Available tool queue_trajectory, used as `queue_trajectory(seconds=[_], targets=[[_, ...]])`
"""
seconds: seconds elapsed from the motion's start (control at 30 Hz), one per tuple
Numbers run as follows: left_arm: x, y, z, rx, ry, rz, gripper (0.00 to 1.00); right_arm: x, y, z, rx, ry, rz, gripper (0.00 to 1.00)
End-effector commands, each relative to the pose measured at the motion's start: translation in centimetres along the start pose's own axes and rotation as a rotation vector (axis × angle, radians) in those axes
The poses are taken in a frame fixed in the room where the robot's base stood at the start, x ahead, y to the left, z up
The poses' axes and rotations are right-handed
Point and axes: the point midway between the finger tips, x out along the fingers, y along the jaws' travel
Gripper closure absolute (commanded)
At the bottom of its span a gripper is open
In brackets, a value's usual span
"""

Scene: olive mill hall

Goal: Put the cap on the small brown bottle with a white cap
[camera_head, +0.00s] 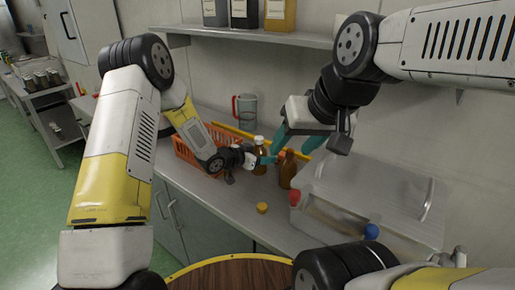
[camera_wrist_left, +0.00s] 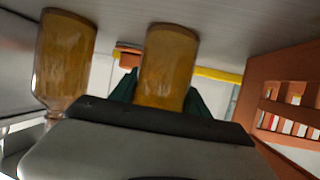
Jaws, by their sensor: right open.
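A small brown bottle with a white top (camera_head: 259,146) stands upright on the grey counter, beside the orange crate. My left gripper (camera_head: 267,160) is at it, one finger on each side, and looks shut on it. In the left wrist view, which is upside down, this bottle (camera_wrist_left: 167,65) is between the teal fingers; its top is hidden by the gripper body. A second brown bottle (camera_head: 288,170) stands just right of it and shows in the left wrist view (camera_wrist_left: 64,60). My right gripper (camera_head: 297,138) is open above and behind the bottles, apparently empty.
An orange crate (camera_head: 196,160) is left of the bottles. A yellow cap-like piece (camera_head: 262,208) lies in front. A jug (camera_head: 245,108) stands behind; a shelf (camera_head: 260,36) hangs above.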

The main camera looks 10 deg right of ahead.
Motion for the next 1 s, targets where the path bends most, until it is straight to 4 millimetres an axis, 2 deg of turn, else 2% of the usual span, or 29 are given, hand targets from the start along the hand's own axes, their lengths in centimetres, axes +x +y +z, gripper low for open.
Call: queue_trajectory(seconds=[0.03, 0.1, 0.47, 0.57, 1.0], targets=[[0.0, 0.0, 0.0, 0.000, 0.000, 0.000, 0.35, 0.0, 0.0, 0.0, 0.000, 0.000, 0.000, 0.46], [0.0, 0.0, 0.0, 0.000, 0.000, 0.000, 0.25, 0.0, 0.0, 0.0, 0.000, 0.000, 0.000, 0.46], [-0.2, 0.0, -0.5, 0.001, 0.001, 0.000, 0.25, 0.0, 0.0, 0.0, 0.000, 0.000, 0.000, 0.46], [-1.3, -0.1, -0.3, 0.000, 0.000, -0.002, 0.25, 0.0, 0.0, 0.0, 0.000, 0.000, 0.000, 0.46], [-10.2, -0.1, -0.3, -0.001, 0.001, -0.003, 0.25, 0.0, 0.0, 0.0, 0.000, 0.000, 0.000, 0.46]])
